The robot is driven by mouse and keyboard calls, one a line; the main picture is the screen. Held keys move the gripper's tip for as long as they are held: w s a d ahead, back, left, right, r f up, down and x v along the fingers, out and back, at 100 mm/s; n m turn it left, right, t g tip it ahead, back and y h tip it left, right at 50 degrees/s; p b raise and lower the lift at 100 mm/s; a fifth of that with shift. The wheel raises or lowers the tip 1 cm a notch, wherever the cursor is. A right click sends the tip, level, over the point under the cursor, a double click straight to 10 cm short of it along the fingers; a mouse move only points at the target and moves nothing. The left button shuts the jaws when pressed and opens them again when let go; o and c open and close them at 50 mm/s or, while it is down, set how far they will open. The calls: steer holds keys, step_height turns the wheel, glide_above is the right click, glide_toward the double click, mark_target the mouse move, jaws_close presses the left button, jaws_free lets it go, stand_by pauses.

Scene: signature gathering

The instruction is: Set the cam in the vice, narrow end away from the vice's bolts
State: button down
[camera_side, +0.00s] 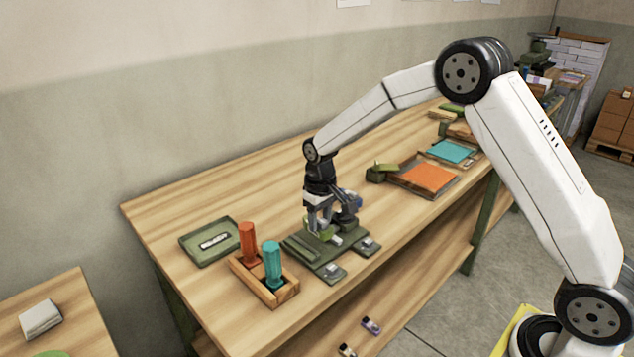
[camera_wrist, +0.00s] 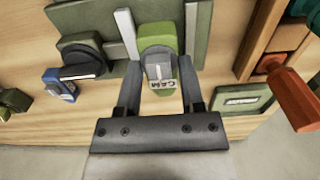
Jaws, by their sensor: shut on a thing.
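The cam (camera_wrist: 157,40) is a green piece with a grey label marked CAM. It shows between the fingers in the wrist view, and only partly in the side view. My gripper (camera_side: 322,228) is shut on it; both fingers (camera_wrist: 158,85) flank it in the wrist view. The green vice (camera_side: 328,262) lies below, with pale strips on either side of the cam in the wrist view. Two pale blocks with the bolts show on the vice's front edge in the side view. I cannot tell whether the cam touches the vice, or which end is narrow.
A wooden rack (camera_side: 286,293) with orange (camera_side: 248,243) and teal (camera_side: 271,265) cylinders stands left of the vice. A green labelled plate (camera_side: 205,250) lies behind it. A dark round piece (camera_wrist: 82,62) and small blue item (camera_wrist: 58,84) are close to my gripper. Trays lie farther right.

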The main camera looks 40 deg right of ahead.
steer(key=shift+w+f, duration=0.35)
steer(key=shift+f, duration=1.45)
steer(key=shift+f, duration=0.15)
steer(key=shift+c, duration=1)
jaws_free()
step_height(320, 180, up, 12)
steer(key=shift+s, duration=0.15)
